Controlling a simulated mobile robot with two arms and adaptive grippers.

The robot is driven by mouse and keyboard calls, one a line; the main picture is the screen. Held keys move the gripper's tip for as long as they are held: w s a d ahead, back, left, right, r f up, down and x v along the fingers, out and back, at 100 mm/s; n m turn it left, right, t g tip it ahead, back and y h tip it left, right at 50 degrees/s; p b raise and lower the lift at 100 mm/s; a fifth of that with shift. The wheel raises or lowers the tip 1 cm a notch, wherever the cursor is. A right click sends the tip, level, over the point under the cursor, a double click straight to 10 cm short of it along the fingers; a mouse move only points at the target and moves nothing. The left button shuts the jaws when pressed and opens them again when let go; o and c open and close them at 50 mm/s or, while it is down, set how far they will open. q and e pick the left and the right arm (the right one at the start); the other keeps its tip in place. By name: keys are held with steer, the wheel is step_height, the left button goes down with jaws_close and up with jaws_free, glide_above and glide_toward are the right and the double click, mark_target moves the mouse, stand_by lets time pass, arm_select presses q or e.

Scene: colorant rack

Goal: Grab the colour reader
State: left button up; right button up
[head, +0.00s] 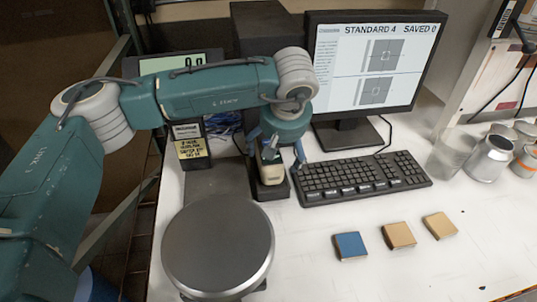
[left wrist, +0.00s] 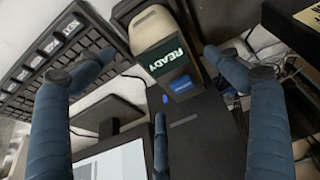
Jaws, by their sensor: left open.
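The colour reader (head: 267,172) has a cream body and stands in a dark holder (head: 273,191) left of the keyboard. In the left wrist view the reader (left wrist: 156,32) shows a dark green screen reading READY and a blue button. My left gripper (head: 275,152) is open right at the reader, its blue fingers spread to either side of it. In the left wrist view the fingers of my left gripper (left wrist: 148,82) look apart from the reader, with no clear contact. My right gripper is not in view.
A keyboard (head: 360,178) lies just right of the holder, with a monitor (head: 335,85) behind it. A scale with a round grey plate (head: 218,248) stands in front. A blue sample block (head: 350,246) and two tan ones (head: 399,235) lie on the white table, whose front right is mostly clear.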

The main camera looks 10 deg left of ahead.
arm_select(q)
steer(key=p+x, duration=0.1)
steer(key=x, duration=0.1)
steer(key=p+x, duration=0.1)
steer(key=x, duration=0.1)
steer(key=shift+w+a+p, duration=0.25)
steer(key=shift+a+p, duration=0.1)
steer(key=shift+a, duration=0.05)
steer(key=shift+w+f, duration=0.15)
steer(key=shift+f, duration=0.2)
steer(key=shift+w+f, duration=0.1)
steer(key=shift+f, duration=0.15)
steer(key=c, duration=1.6)
steer(key=shift+r, duration=0.1)
steer(key=shift+c, duration=1.4)
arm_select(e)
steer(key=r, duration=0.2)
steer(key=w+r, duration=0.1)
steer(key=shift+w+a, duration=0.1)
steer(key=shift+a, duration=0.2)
